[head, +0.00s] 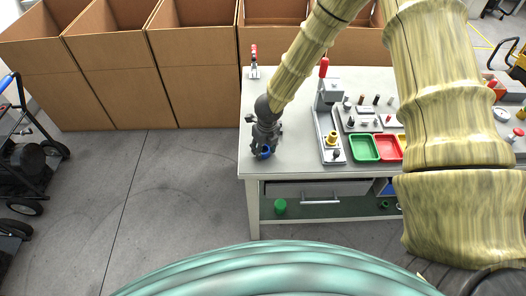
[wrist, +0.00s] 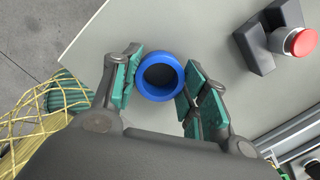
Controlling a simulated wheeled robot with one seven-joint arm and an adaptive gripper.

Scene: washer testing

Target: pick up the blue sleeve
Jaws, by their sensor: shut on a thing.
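The blue sleeve (wrist: 159,76) is a short blue ring with a dark round hole, seen from above in the wrist view. It sits between the green-padded fingers of my gripper (wrist: 158,84), which are shut on it from both sides. In the head view my gripper (head: 264,148) points down at the near left corner of the workbench, with a little of the blue sleeve (head: 264,152) showing below the fingers. I cannot tell whether the sleeve touches the bench top or is just above it.
The grey workbench (head: 285,165) has its left edge close by. A press with a red handle (head: 329,92) stands to the right, beside a green tray (head: 363,148) and a red tray (head: 388,147). Cardboard boxes (head: 110,90) line the back. A cart (head: 30,150) stands at the left.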

